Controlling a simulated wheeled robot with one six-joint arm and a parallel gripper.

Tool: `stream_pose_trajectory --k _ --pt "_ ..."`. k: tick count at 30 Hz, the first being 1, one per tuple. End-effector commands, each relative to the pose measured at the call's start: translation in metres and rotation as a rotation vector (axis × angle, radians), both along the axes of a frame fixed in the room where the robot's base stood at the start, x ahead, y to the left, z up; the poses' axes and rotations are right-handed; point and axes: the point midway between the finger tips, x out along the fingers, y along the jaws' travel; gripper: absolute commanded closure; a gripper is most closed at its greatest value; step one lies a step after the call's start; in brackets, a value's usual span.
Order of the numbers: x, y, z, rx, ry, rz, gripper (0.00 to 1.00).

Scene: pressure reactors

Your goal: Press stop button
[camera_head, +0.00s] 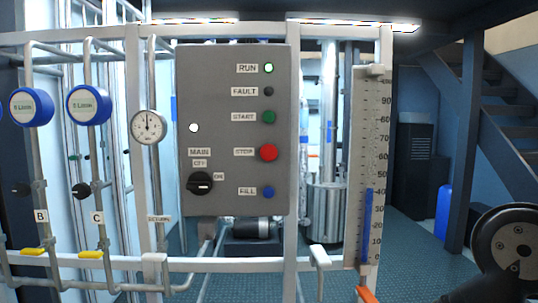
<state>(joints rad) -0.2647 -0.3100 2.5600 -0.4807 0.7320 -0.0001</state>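The red stop button (268,152) sits on the right side of a grey control panel (215,85), just right of its "STOP" label (244,152). It is round, stands clear of anything in front of it, and nothing touches it. Above it is the green start button (268,117), and below it is the blue fill button (268,192). The run light (268,68) glows pale green, and the fault light (268,91) is dark. My gripper is not in view; a dark round arm joint of mine shows at the lower right.
A black main switch (200,184) is on the panel's lower left. A level gauge (369,150) stands right of the panel. Blue meters (89,104), a dial gauge (148,127) and yellow-handled valves (91,254) are left. A white rail (230,264) runs below.

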Motion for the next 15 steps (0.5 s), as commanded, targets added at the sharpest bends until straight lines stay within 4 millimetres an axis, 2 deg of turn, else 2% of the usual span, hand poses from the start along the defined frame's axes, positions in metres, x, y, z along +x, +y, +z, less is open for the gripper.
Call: stream_pose_trajectory --k 6,12,15 --pt "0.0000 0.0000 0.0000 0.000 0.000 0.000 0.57" --pt "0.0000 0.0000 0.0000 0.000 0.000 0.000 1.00" --pt "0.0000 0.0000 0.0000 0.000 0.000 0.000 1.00"
